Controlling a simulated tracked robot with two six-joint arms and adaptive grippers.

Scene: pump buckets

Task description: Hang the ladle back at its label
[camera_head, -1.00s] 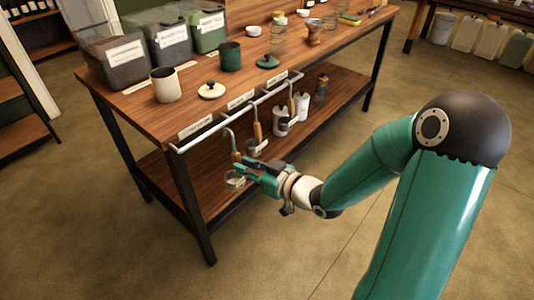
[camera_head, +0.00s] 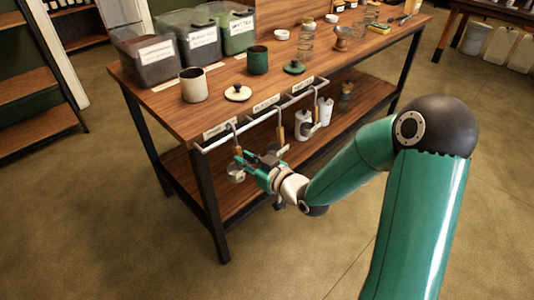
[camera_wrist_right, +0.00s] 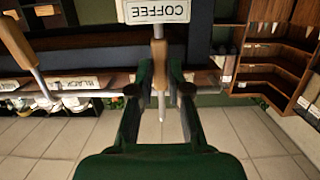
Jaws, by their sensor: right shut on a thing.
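The ladle has a wooden handle (camera_head: 237,154), a metal hook at its top and a metal bowl (camera_head: 236,174) below. My right gripper (camera_head: 249,166) is shut on it below the rail (camera_head: 213,146) at the front of the table. In the wrist view the handle (camera_wrist_right: 160,78) stands between the fingers (camera_wrist_right: 162,90), in line with the COFFEE label (camera_wrist_right: 157,11). The nearest label (camera_head: 217,129) is above the ladle in the head view. The hook's top is close to the rail; I cannot tell whether it rests on it. My left gripper is not in view.
Other ladles (camera_head: 280,133) hang farther along the rail, under their own labels (camera_head: 266,103). One handle (camera_wrist_right: 24,44) shows at the left of the wrist view. Cups, lids and labelled bins (camera_head: 148,62) stand on the tabletop (camera_head: 215,100). Floor in front is clear.

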